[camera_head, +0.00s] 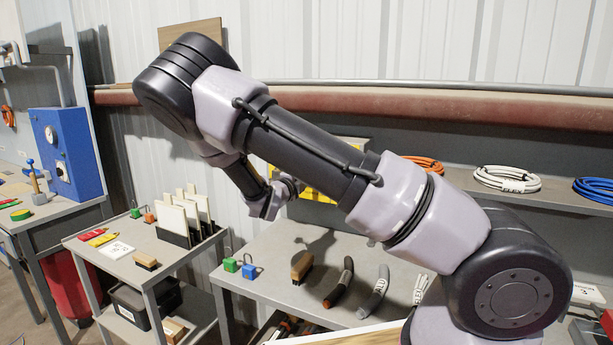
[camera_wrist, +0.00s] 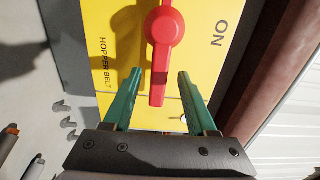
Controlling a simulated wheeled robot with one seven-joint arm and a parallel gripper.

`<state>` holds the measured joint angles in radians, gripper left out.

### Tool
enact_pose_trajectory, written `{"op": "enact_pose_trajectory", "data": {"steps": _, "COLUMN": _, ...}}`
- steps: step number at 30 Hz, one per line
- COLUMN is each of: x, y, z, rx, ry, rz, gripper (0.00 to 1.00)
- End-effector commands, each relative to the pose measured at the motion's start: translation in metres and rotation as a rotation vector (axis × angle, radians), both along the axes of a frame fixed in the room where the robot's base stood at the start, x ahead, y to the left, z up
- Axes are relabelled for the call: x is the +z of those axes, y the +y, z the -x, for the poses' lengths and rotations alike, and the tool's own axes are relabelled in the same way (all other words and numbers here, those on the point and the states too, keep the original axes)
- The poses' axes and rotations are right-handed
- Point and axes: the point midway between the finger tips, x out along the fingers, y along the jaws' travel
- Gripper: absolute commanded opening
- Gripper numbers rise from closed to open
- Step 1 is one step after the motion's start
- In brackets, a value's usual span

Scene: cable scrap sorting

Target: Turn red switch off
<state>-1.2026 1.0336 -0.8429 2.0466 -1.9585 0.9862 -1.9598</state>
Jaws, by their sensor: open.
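The red switch (camera_wrist: 163,30) is mounted on a yellow panel (camera_wrist: 110,22) in the wrist view. It has a round hub, and its long handle points down in that picture toward my gripper. The panel reads "HOPPER BELT" on the left and "ON" at the upper right. My gripper (camera_wrist: 159,74) is open, with one green finger on each side of the handle's lower part and visible gaps to it. In the head view my arm covers most of the yellow panel (camera_head: 318,194), and the red switch is hidden.
A shelf to the right holds orange (camera_head: 425,164), white (camera_head: 507,179) and blue (camera_head: 597,190) cable coils. A smaller table (camera_head: 190,250) stands left, and a red pipe (camera_head: 420,104) runs along the wall.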

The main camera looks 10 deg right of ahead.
Motion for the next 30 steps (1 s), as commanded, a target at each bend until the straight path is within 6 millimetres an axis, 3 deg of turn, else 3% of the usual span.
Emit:
{"op": "enact_pose_trajectory", "data": {"steps": 13, "x": 0.0, "y": 0.05, "z": 0.067, "rx": 0.005, "ry": 0.001, "rz": 0.0, "gripper": 0.57}}
{"op": "enact_pose_trajectory", "data": {"steps": 30, "x": 0.0, "y": 0.056, "z": 0.076, "rx": 0.002, "ry": 0.001, "rz": 0.0, "gripper": 0.57}}
